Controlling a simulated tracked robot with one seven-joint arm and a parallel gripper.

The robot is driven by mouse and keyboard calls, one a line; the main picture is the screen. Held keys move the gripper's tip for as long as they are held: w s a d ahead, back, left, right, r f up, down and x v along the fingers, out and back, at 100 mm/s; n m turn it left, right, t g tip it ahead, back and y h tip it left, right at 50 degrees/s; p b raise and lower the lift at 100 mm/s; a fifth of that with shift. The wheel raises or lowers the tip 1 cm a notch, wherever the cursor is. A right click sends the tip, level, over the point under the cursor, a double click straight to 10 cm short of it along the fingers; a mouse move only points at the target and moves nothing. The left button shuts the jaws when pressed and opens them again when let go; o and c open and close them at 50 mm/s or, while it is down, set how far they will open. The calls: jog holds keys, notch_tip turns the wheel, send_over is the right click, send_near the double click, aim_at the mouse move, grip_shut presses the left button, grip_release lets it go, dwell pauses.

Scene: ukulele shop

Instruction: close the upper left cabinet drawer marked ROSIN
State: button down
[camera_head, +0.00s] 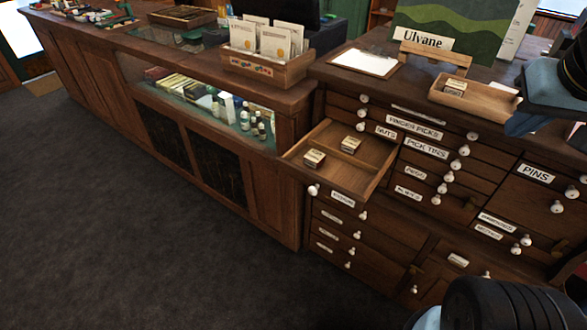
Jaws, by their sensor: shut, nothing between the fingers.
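One upper left drawer (372,178) of the dark wooden cabinet is pulled well out toward the lower left. Two small labelled boxes lie in it, one (315,158) near its front and one (351,144) farther back. A white knob (313,190) shows at its front. No ROSIN label can be read on it. The other drawers around it look shut. My gripper's fingers are not visible; dark parts that look like my arm show at the right edge and the lower right corner.
A glass display counter (225,150) with bottles stands left of the drawer. A box of cards (268,68), a clipboard (366,62) and a wooden tray (475,97) sit on top. The grey carpet (150,250) in front is clear.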

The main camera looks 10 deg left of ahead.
aim_at(294, 175)
jog(key=w+a+f+n+g+h, duration=0.1)
jog(key=w+a+f+n+h, duration=0.4)
jog(key=a+f+n, duration=0.45)
jog(key=w+a+f+n+g+h, duration=0.1)
jog(key=w+a+f+n+h, duration=0.5)
jog(key=a, duration=0.6)
jog(key=s+a+f+n+t+y, duration=0.2)
jog(key=s+a+f+n+t, duration=0.45)
jog(key=a+f+n, duration=0.35)
jog(key=s+a+f+n+t+y, duration=0.2)
jog(key=s+a+f+n+t, duration=0.5)
jog(key=a, duration=0.5)
jog(key=shift+m+g, duration=0.25)
jog(key=shift+m, duration=0.2)
jog(key=x, duration=1.4)
jog(key=shift+w+a+f, duration=0.25)
jog(key=shift+w+f, duration=0.05)
jog(key=shift+f, duration=0.05)
